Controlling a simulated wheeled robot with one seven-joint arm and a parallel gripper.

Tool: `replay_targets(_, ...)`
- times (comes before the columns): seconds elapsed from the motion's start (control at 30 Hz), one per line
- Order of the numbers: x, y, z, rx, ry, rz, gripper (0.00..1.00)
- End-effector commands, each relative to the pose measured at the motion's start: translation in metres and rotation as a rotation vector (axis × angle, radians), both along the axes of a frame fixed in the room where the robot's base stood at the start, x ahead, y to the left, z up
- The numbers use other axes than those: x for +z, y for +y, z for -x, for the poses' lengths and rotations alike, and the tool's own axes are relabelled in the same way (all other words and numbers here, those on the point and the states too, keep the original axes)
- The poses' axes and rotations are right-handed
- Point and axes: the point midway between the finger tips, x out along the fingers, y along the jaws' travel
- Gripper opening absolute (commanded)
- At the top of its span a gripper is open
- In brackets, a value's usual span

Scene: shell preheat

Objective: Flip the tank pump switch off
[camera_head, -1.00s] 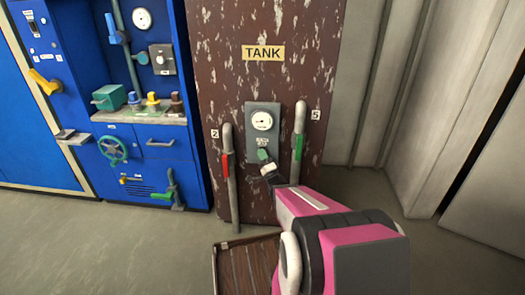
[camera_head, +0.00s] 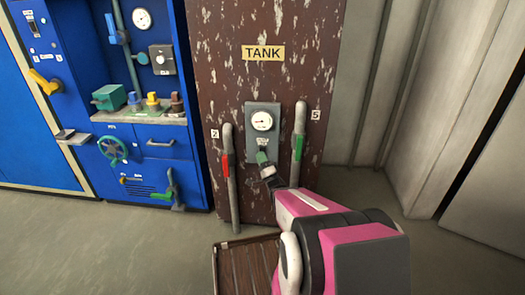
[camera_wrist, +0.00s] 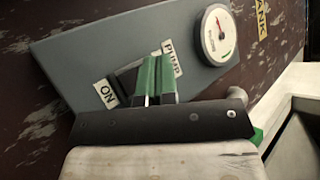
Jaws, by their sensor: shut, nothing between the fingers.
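The pump switch sits on a grey panel (camera_head: 262,113) on the rusty brown tank cabinet, below a round gauge (camera_head: 262,121). The grey panel (camera_wrist: 75,52) also fills the left of the wrist view, with an ON label (camera_wrist: 106,93) and a PUMP label (camera_wrist: 172,58). A dark switch part (camera_wrist: 127,78) shows between the labels, partly hidden by my fingers. My gripper (camera_head: 262,157) is shut, its green fingertips together at the lower part of the panel. In the wrist view the fingertips (camera_wrist: 157,78) lie over the switch; I cannot tell whether they touch it.
A red-handled pipe (camera_head: 226,165) stands left of the panel and a green-handled pipe (camera_head: 298,148) right of it. A blue console (camera_head: 150,165) with valves stands further left. A wooden-floored tray (camera_head: 245,265) lies on the floor below. The TANK sign (camera_head: 263,53) is above.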

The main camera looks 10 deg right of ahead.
Motion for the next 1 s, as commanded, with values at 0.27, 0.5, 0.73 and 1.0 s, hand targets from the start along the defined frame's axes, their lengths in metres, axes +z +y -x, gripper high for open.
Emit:
replay_targets(0.27, -0.002, 0.007, 0.021, 0.000, 0.001, -0.001, 0.00)
replay_targets(0.5, -0.004, 0.013, 0.041, 0.000, 0.001, 0.000, 0.00)
replay_targets(0.73, -0.005, 0.015, 0.045, 0.000, 0.000, 0.000, 0.00)
replay_targets(1.0, -0.006, 0.013, 0.042, -0.021, 0.022, 0.010, 0.00)
